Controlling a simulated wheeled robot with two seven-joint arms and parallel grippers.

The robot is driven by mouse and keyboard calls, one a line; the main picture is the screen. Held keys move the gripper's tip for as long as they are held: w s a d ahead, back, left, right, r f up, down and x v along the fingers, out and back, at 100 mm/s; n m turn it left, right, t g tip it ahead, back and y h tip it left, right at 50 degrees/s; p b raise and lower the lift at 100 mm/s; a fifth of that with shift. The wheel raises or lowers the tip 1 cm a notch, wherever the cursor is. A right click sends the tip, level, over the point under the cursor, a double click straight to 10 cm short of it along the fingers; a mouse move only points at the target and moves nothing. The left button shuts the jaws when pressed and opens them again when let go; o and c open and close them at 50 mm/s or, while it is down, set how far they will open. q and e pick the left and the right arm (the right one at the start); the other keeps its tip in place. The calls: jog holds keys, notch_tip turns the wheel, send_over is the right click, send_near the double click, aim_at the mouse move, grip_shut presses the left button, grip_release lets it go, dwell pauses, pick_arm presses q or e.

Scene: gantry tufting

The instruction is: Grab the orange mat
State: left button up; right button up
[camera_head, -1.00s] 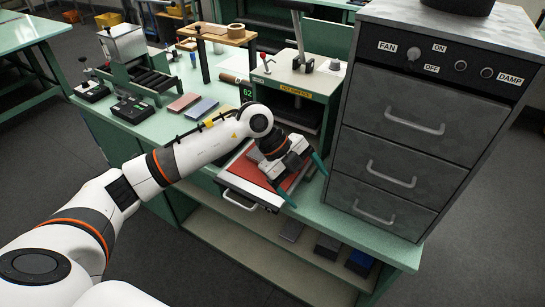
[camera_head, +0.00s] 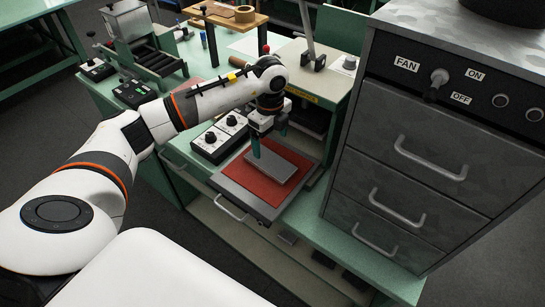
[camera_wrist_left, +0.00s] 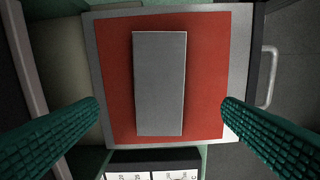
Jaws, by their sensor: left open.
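The orange mat (camera_head: 262,190) is a flat red-orange sheet on a grey pull-out tray (camera_head: 238,193) at the front of the green machine. A grey rectangular block (camera_head: 287,165) lies flat on it and hides its middle. In the left wrist view the mat (camera_wrist_left: 118,60) shows all around the block (camera_wrist_left: 160,85). My left gripper (camera_head: 270,140) points down over the rear of the mat, open, with green ribbed fingers. In the wrist view the fingers stand at either side, with the block between them and apart from both. My right gripper is not in view.
A grey drawer cabinet (camera_head: 400,185) with a fan switch stands close on the right. A control box with knobs (camera_head: 220,138) sits left of the tray. The green machine frame (camera_head: 318,85) rises behind. The tray's handle (camera_head: 230,208) juts out in front.

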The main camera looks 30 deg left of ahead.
aim_at(271, 162)
pick_arm(q)
notch_tip(271, 162, down, 2)
jog(key=shift+s+f+p, duration=0.1)
jog(key=shift+s+p, duration=0.05)
jog(key=shift+p, duration=0.15)
jog(key=shift+f, duration=0.3)
jog(key=shift+w+f+p, duration=0.2)
jog(key=shift+f+p, duration=0.1)
jog(key=shift+p, duration=0.05)
notch_tip(271, 162, down, 4)
jog(key=shift+d+r+p, duration=0.15)
jog(key=shift+r+p, duration=0.05)
jog(key=shift+p, duration=0.75)
jog(key=shift+f, duration=0.55)
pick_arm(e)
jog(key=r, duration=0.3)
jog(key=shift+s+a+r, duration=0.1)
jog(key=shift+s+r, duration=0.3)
pick_arm(q)
jog(key=c, duration=1.1)
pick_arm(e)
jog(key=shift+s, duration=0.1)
